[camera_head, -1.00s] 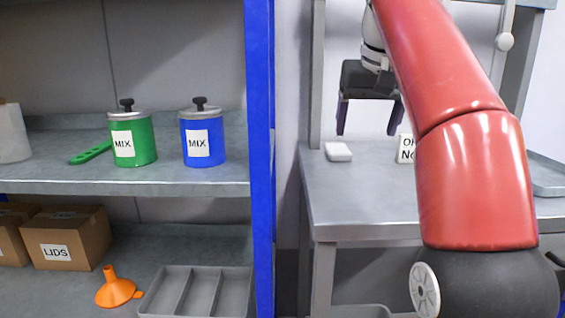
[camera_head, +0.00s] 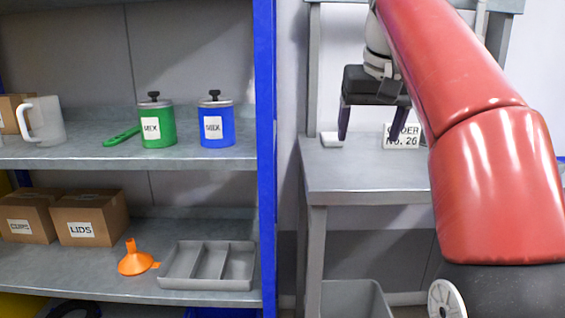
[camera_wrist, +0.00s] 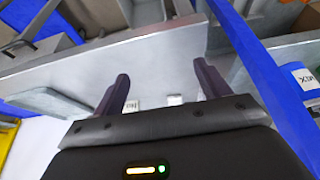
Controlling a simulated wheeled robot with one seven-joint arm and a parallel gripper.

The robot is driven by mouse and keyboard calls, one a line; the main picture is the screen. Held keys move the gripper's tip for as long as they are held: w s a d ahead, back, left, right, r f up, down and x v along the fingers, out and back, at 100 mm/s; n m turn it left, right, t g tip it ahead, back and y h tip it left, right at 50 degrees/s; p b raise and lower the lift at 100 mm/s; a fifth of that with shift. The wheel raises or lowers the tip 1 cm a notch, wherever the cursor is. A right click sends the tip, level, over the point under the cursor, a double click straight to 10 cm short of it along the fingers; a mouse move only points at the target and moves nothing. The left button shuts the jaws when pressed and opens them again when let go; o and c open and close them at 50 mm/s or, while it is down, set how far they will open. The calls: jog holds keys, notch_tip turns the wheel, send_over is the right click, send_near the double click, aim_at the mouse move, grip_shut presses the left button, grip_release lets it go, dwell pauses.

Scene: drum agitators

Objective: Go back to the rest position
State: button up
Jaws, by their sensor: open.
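My gripper (camera_head: 374,118) is open and empty, with its two dark fingers pointing down above the grey table (camera_head: 350,178) in the head view. It also shows in the wrist view (camera_wrist: 160,88), with nothing between its fingers. Behind and below it on the table are a white block (camera_head: 331,139) and a white sign (camera_head: 403,137) reading "ORDER No. 26". My red arm covers the right part of the table.
A blue-posted shelf (camera_head: 265,150) stands at the left. It holds green (camera_head: 157,125) and blue (camera_head: 216,126) MIX drums, a white jug (camera_head: 44,122), a LIDS box (camera_head: 91,218), an orange funnel (camera_head: 136,260) and a grey divided tray (camera_head: 207,266). A grey bin (camera_head: 355,299) stands under the table.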

jog(key=s+f, duration=1.1)
jog(key=f, duration=0.4)
jog(key=s+f+t, duration=0.1)
jog(key=s+f, duration=1)
jog(key=f, duration=0.5)
jog(key=shift+d, duration=0.15)
